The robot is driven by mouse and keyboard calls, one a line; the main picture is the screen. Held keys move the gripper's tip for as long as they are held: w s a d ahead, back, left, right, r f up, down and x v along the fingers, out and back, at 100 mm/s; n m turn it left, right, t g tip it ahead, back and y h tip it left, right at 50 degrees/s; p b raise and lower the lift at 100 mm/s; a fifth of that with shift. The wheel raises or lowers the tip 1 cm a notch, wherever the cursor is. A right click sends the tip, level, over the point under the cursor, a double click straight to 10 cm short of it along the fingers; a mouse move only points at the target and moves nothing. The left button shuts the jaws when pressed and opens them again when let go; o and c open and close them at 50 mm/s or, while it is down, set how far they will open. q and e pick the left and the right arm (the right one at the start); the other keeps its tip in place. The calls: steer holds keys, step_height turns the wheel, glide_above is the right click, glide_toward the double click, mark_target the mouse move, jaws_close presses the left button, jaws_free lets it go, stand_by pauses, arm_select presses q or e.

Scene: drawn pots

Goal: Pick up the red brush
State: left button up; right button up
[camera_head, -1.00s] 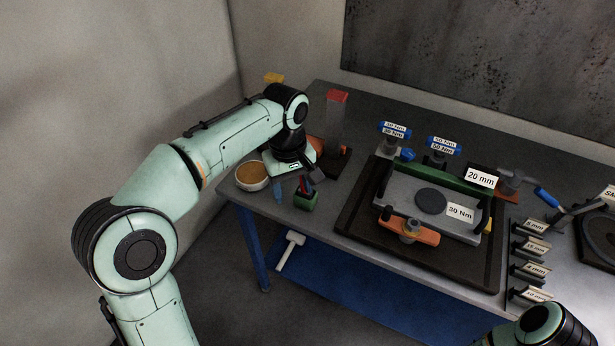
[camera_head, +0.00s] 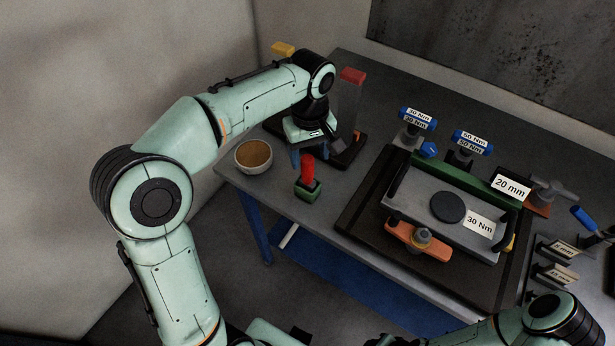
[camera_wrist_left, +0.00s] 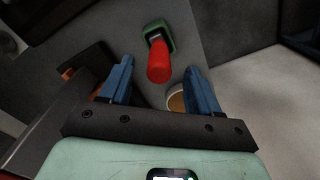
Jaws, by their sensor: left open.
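The red brush (camera_head: 307,170) stands upright in a small green holder (camera_head: 307,190) near the table's front left edge. My right gripper is out of view.
A bowl with brown contents (camera_head: 253,156) stands left of the holder. A red-topped clear container (camera_head: 350,100) stands behind my left gripper. A dark tray (camera_head: 357,212) with a grey plate and an orange part fills the table to the right. Bare table lies between holder and tray.

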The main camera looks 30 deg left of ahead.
mark_target(308, 159)
arm_select(q)
steer(key=shift+w+f, duration=0.15)
steer(key=shift+f, duration=0.5)
steer(key=f, duration=0.4)
steer(key=shift+a+f, duration=0.1)
steer(key=shift+a, duration=0.1)
steer(key=shift+c, duration=0.3)
steer(key=c, duration=1.1)
